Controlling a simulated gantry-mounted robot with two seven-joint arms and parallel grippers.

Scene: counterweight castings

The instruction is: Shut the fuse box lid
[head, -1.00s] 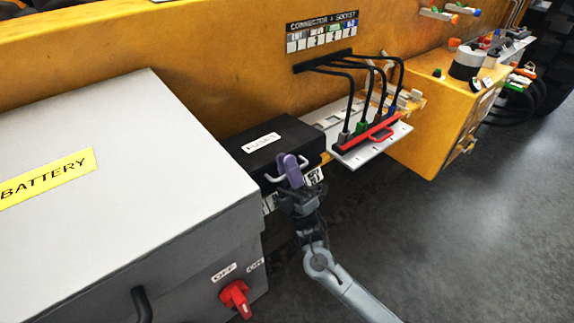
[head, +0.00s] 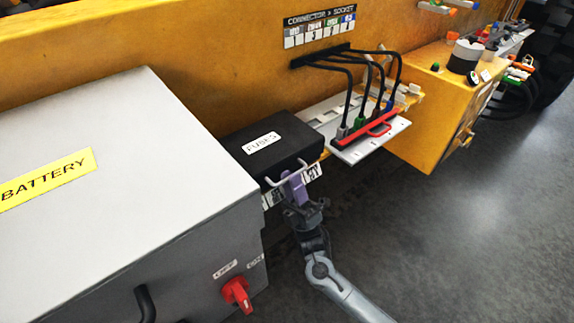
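The black fuse box (head: 245,132), labelled FUSES, stands between the grey battery box and the connector strip. Its lid (head: 290,138) lies down flat over the box; a small gap at the front edge cannot be ruled out. A pale wire handle (head: 303,163) sticks out at its front. My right gripper (head: 294,182), with purple fingertips, is at the front of the fuse box, just below the lid edge and beside or overlapping the handle. Whether its fingers are apart or touch the handle is unclear. My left gripper is not in view.
The grey battery box (head: 110,180) with a red switch (head: 236,292) fills the left. A connector strip (head: 372,148) with a red bar and several black cables lies right of the fuse box. A yellow housing (head: 425,110) stands further right. Open floor lies at the lower right.

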